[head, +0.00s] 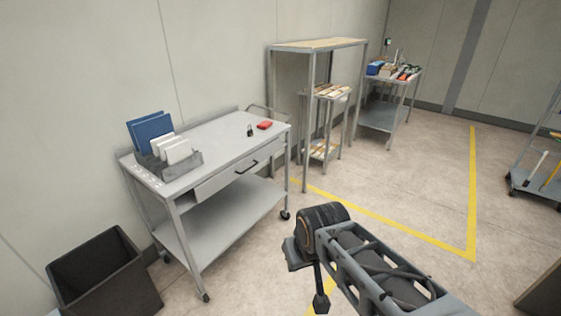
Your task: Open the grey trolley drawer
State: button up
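The grey trolley (215,141) stands against the wall at left centre in the head view. Its drawer (222,183) is under the top, with a dark bar handle (247,166) on the front. The drawer looks shut, with its front about in line with the trolley's edge. My arm comes in from the bottom right, in front of and to the right of the trolley, apart from the handle. A small dark part at its end hangs low over the floor; I cannot make out gripper fingers there or whether they hold anything.
On the trolley top are a file holder (185,163) with blue and white folders, a black padlock (250,130) and a red item (264,125). A dark bin (105,275) stands at lower left. A tall shelf (312,44) stands behind. Floor in front of the trolley is clear.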

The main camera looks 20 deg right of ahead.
aim_at(202, 191)
jog(key=z, duration=0.3)
jog(key=i, duration=0.9)
jog(key=u, duration=0.65)
jog(key=i, duration=0.6)
jog(key=u, duration=0.5)
